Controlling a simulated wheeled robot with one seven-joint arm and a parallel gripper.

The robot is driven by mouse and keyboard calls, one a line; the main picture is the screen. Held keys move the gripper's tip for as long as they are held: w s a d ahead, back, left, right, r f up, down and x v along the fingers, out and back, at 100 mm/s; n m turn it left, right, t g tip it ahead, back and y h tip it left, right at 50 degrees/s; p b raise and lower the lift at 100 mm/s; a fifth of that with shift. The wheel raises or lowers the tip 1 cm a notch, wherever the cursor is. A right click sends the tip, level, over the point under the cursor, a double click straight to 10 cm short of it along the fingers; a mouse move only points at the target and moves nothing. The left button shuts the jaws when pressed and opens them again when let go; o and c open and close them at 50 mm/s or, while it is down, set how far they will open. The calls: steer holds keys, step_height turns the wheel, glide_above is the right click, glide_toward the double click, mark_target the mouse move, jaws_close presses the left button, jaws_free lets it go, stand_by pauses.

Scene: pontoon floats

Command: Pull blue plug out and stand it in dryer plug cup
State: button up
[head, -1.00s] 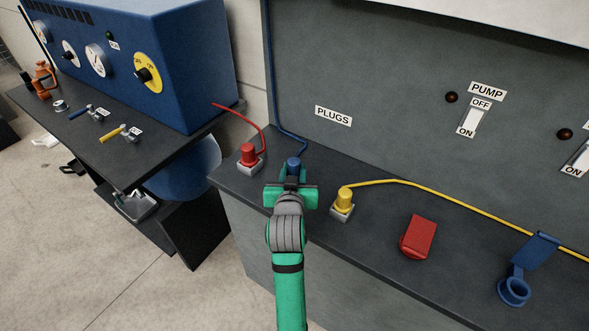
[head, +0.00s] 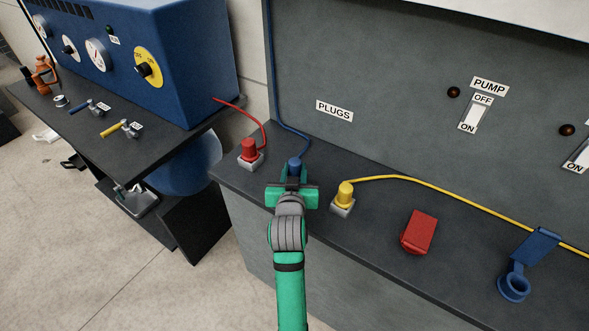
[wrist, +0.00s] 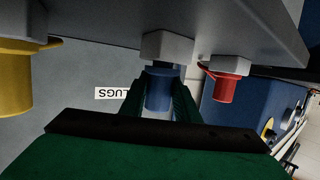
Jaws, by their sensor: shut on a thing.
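The blue plug (head: 294,163) stands between the red and yellow plugs on the grey bench, with a blue cord rising behind it. My gripper (head: 293,180) is shut on the blue plug. In the wrist view the plug (wrist: 159,90) sits between my two fingers (wrist: 159,100), with its grey socket (wrist: 167,47) at its end; whether the plug is still seated in the socket I cannot tell. A blue ring-shaped cup holder (head: 514,287) is at the right front of the bench; no label on it is readable.
The red plug (head: 249,149) is close on the left and the yellow plug (head: 345,194) close on the right, its yellow cord running right along the bench. A red block (head: 419,231) lies between the yellow plug and the blue holder. The panel (head: 390,100) stands behind.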

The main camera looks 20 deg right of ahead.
steer(key=shift+f, duration=0.3)
steer(key=o, duration=1.2)
steer(key=v, duration=1)
steer(key=shift+s+a+r, duration=0.1)
steer(key=shift+s+a, duration=0.1)
steer(key=shift+s, duration=0.15)
